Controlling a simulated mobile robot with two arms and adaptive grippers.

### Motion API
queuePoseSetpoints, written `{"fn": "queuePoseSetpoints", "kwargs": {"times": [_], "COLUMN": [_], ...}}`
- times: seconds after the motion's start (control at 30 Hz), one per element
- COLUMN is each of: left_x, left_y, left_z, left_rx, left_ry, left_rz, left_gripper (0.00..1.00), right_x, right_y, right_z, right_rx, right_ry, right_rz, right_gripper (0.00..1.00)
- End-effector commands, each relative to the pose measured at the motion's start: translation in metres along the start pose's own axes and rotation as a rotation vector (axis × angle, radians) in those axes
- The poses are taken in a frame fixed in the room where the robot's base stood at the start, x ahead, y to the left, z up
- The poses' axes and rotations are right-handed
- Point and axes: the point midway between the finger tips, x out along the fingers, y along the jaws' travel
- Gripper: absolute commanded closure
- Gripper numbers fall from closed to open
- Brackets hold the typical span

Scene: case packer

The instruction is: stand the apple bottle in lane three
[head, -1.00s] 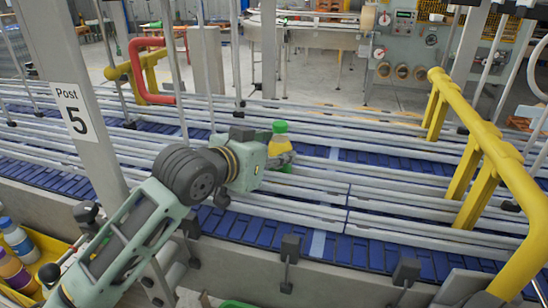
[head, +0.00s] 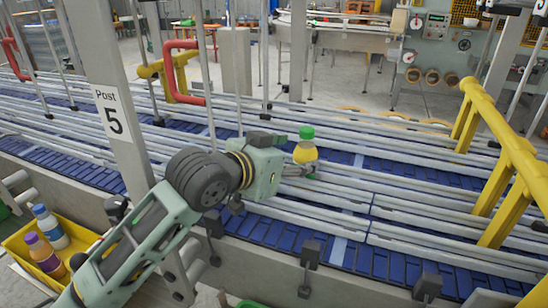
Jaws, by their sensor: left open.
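The apple bottle (head: 305,152), with a yellow body and green cap, stands upright among the rails of the blue conveyor (head: 345,158). My left gripper (head: 300,171) is open on its near left side, with its fingers low by the bottle's body. The fingers partly hide the bottle's lower part, and I cannot tell whether they touch it. Grey rails (head: 340,189) divide the conveyor into several lanes. The bottle's base is hidden, so I cannot tell for sure which lane it is in. My right gripper is not in view.
A post marked 5 (head: 113,124) rises left of my arm. A yellow tray (head: 22,247) with several bottles sits at lower left. A yellow tubular guard (head: 515,160) stands at right. The belt right of the bottle is clear.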

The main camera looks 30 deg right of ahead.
Motion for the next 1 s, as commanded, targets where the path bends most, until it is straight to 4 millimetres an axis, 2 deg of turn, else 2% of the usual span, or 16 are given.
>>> {"fn": "queuePoseSetpoints", "kwargs": {"times": [0.03, 0.2, 0.4, 0.6, 1.0], "left_x": [-0.014, -0.051, -0.082, -0.091, -0.091], "left_y": [-0.001, -0.001, -0.001, -0.001, 0.0], "left_z": [-0.004, -0.004, -0.002, 0.0, 0.0], "left_rx": [-0.001, -0.001, -0.002, -0.002, -0.001], "left_ry": [0.0, 0.001, 0.0, -0.001, -0.001], "left_rz": [-0.001, -0.001, -0.001, -0.001, 0.0], "left_gripper": [0.39, 0.39, 0.39, 0.39, 0.39], "right_x": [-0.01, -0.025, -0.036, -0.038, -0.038], "right_y": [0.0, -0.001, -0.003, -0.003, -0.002], "right_z": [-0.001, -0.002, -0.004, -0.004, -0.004], "right_rx": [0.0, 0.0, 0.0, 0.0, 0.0], "right_ry": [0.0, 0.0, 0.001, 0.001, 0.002], "right_rz": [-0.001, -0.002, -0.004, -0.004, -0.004], "right_gripper": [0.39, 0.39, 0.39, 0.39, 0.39]}}
